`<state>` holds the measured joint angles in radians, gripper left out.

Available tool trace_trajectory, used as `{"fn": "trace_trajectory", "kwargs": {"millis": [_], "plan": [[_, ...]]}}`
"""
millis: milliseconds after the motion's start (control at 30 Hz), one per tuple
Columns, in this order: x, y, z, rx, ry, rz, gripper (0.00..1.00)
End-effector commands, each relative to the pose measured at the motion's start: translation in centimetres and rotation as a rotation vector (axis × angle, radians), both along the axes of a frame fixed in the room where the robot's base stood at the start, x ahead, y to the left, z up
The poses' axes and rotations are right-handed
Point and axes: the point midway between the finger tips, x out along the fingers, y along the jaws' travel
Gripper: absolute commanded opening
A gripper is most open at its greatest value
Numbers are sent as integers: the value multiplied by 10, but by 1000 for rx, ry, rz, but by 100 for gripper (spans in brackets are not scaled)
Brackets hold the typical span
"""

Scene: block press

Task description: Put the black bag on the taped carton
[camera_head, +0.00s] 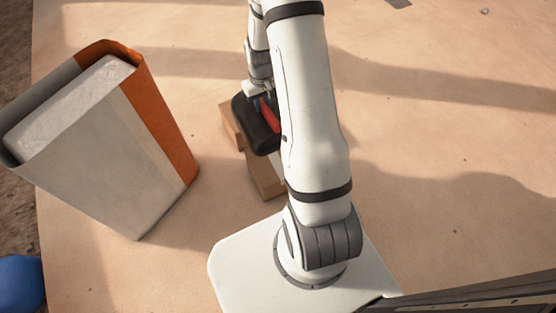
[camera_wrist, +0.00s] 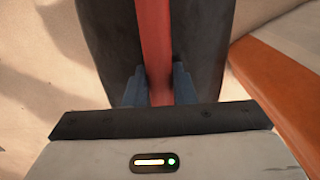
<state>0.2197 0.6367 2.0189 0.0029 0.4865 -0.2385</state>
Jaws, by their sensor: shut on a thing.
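The black bag (camera_head: 252,130) with a red strip is partly hidden behind my white arm in the head view. In the wrist view the bag (camera_wrist: 206,40) fills the middle, with the red strip running up between the fingers. My gripper (camera_wrist: 160,86) is shut on the bag at the strip. A brown carton (camera_head: 264,180) shows below and to the left of the bag in the head view, largely covered by the bag and arm. The bag overlaps the carton; I cannot tell whether it rests on it or hangs just above.
A large grey, white and orange book-like box (camera_head: 110,140) stands left of the carton; it also shows at the right of the wrist view (camera_wrist: 285,85). A blue round thing (camera_head: 20,283) is at the lower left. The tan surface at right is clear.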

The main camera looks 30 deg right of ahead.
Motion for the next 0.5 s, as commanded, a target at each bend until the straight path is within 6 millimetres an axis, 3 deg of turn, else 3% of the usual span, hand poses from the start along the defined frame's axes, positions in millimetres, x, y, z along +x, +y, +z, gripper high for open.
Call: {"fn": "trace_trajectory", "kwargs": {"millis": [33,133,500], "plan": [[-7,-7,-30,2,6,-2,0],[-17,-16,-63,1,3,5,0],[-29,-24,-123,0,-2,15,0]]}}
